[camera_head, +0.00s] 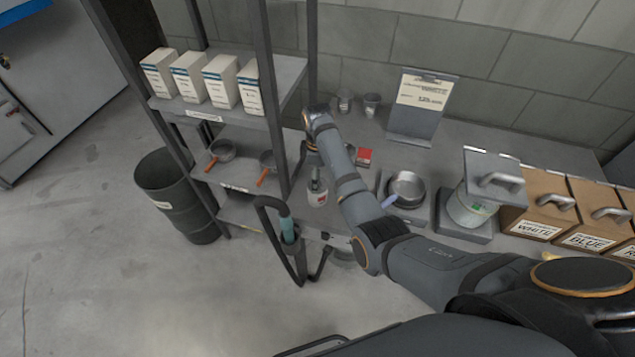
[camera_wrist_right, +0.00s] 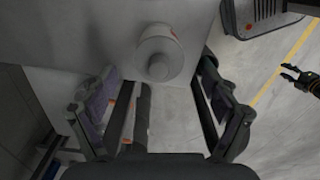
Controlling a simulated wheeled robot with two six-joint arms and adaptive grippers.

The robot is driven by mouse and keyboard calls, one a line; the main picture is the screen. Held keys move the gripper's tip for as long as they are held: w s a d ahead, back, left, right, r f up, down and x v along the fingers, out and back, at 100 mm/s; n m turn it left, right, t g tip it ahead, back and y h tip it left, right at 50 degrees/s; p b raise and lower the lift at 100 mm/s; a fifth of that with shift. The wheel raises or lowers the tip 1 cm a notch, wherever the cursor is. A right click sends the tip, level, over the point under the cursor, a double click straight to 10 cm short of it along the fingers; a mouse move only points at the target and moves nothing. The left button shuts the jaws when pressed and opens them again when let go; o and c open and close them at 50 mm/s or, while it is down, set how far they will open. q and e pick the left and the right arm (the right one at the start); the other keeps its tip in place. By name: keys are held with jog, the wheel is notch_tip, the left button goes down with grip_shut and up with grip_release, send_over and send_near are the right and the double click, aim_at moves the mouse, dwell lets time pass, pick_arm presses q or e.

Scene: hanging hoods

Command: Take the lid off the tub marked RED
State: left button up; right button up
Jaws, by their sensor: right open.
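The box-like tubs stand in a row at the right of the head view, each with a grey handle on top. The labels WHITE (camera_head: 534,228) and BLUE (camera_head: 588,241) are readable. The third tub (camera_head: 627,243) is cut off by the picture edge, and only the start of its label, an R, shows. My right gripper (camera_head: 314,178) is far to the left of the tubs, pointing down at a white container (camera_head: 318,197) with a red mark. In the right wrist view my right gripper (camera_wrist_right: 158,78) is open, its fingers apart around empty space near the white round container (camera_wrist_right: 160,52).
A shelf rack with boxes (camera_head: 205,78) and a dark bin (camera_head: 175,195) stand left. A dark gripper-like shape (camera_wrist_right: 300,78) shows at the wrist view's right edge.

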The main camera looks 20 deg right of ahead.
notch_tip(320, 180, down, 2)
jog(key=shift+w+f, duration=0.1)
jog(key=shift+f, duration=0.05)
jog(key=shift+s, duration=0.2)
jog(key=c, duration=1.5)
jog(key=shift+c, duration=1.2)
